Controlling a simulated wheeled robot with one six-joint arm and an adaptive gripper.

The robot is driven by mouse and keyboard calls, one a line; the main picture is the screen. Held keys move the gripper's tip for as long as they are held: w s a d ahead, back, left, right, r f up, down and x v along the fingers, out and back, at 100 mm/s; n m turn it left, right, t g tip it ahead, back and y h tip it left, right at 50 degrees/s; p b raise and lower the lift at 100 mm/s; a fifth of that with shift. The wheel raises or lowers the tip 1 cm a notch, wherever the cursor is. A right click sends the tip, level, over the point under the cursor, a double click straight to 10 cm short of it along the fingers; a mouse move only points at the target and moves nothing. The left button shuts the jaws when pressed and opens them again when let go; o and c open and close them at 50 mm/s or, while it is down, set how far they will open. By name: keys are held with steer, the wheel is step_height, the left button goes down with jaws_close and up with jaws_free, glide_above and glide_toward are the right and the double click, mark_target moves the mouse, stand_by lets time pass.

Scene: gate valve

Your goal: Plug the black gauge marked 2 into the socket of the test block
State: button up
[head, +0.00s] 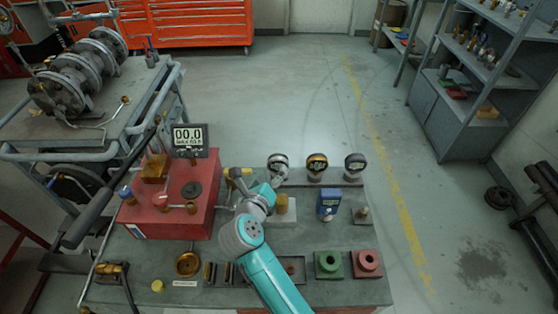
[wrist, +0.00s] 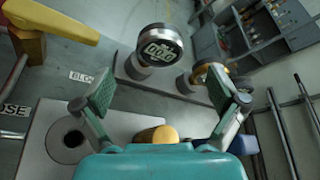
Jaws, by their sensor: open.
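Three round digital gauges stand in a row on a grey rack in the head view: a pale-rimmed left one (head: 278,161), a yellow-rimmed middle one (head: 317,163) and a dark right one (head: 355,162). I cannot read which is marked 2. My gripper (wrist: 165,95) is open and empty. The left gauge also shows in the wrist view (wrist: 160,46), beyond and between my fingertips, apart from them. A pale block (wrist: 40,130) with a dark round hole and a brass cylinder (wrist: 158,135) lies below my gripper; I cannot tell whether it is the test block.
A red box (head: 165,215) with a display (head: 189,139) stands left of my arm. A blue device (head: 328,203), a green block (head: 328,264) and a pink block (head: 367,263) stand to the right. A yellow handle (wrist: 55,20) is close at upper left in the wrist view.

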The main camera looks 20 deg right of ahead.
mark_target(276, 165)
steer(key=x, duration=0.8)
steer(key=shift+w+d+f, duration=0.15)
steer(key=shift+w+d, duration=0.1)
steer(key=shift+d, duration=0.05)
steer(key=c, duration=1.4)
